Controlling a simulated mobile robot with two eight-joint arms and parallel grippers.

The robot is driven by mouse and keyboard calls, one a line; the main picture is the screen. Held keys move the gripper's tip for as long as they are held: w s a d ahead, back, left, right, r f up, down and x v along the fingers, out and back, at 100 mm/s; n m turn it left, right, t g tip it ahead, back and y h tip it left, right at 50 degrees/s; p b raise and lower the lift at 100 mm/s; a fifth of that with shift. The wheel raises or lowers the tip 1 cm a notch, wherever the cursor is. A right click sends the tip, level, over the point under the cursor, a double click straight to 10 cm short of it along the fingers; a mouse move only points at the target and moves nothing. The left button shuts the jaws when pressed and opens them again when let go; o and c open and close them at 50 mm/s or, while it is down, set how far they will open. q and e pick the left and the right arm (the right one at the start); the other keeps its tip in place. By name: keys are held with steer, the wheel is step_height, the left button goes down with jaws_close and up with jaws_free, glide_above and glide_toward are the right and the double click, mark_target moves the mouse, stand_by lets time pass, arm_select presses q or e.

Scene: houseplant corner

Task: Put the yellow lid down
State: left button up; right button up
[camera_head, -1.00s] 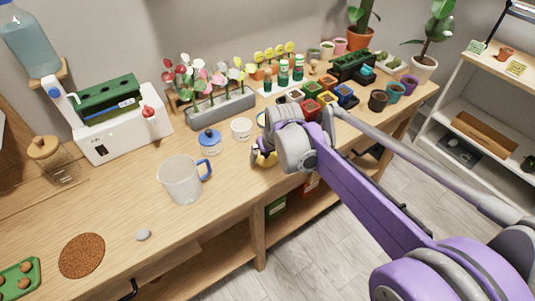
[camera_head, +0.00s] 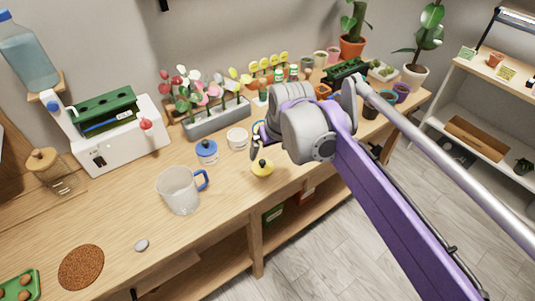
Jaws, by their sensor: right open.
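The yellow lid (camera_head: 262,168) lies on the wooden table near its front edge, knob up. My right gripper (camera_head: 261,147) is just behind and above the lid, open, and appears clear of it. My purple and grey right arm comes in from the right and hides part of the table behind it. My left gripper is not in the view.
A blue-lidded jar (camera_head: 207,152) and a small white pot (camera_head: 238,138) stand left of the gripper. A clear jug (camera_head: 180,189) with a blue handle stands further left. A flower planter (camera_head: 216,119) is behind.

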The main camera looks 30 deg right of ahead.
steer(key=s+a+f, duration=0.5)
steer(key=s+f, duration=0.2)
steer(key=s, duration=0.2)
steer(key=s+a+f+n, duration=0.1)
steer(key=s+a+f, duration=0.3)
steer(key=s+f, duration=0.4)
steer(key=shift+s+a+f, duration=0.2)
steer(key=shift+s+a, duration=0.15)
steer(key=shift+a, duration=0.05)
